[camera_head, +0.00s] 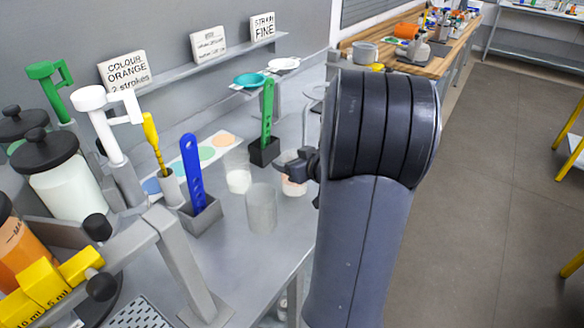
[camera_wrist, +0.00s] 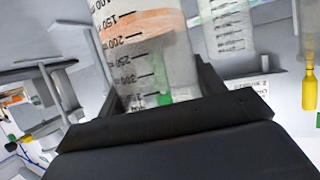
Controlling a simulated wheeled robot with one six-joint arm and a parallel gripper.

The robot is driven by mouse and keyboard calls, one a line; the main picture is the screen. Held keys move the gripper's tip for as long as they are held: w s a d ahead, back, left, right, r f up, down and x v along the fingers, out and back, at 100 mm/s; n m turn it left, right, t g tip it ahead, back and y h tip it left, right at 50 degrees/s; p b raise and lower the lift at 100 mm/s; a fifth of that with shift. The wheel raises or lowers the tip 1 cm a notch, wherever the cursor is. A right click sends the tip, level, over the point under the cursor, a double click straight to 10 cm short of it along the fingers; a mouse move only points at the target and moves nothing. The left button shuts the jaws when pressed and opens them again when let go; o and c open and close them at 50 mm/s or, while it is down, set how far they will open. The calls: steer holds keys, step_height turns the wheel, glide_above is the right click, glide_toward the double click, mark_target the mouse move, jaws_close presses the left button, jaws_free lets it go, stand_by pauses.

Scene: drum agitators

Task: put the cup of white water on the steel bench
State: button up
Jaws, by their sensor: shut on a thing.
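My gripper (camera_head: 304,166) is shut on a clear cup with pale orange contents (camera_head: 293,186). In the wrist view this graduated cup (camera_wrist: 150,55) is between my fingers (camera_wrist: 168,98). It is over or on the steel bench (camera_head: 232,262); I cannot tell whether it touches. The cup of white water (camera_head: 239,181) stands on the bench left of my gripper, apart from it. A grey, seemingly empty cup (camera_head: 261,210) stands in front of them. A second graduated cup (camera_wrist: 228,28) shows behind in the wrist view; I cannot tell which one.
A black holder with a green paddle (camera_head: 267,115) stands behind the cups, and a grey holder with a blue paddle (camera_head: 194,175) stands at their left. Lidded jars (camera_head: 67,185) and a metal frame (camera_head: 180,262) crowd the left. The bench's front strip is clear.

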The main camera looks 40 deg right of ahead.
steer(key=shift+f, duration=0.55)
steer(key=shift+f, duration=0.2)
steer(key=o, duration=1.2)
steer(key=shift+r, duration=0.25)
steer(key=p+v, duration=0.1)
steer(key=v, duration=1.1)
steer(key=shift+p, duration=0.35)
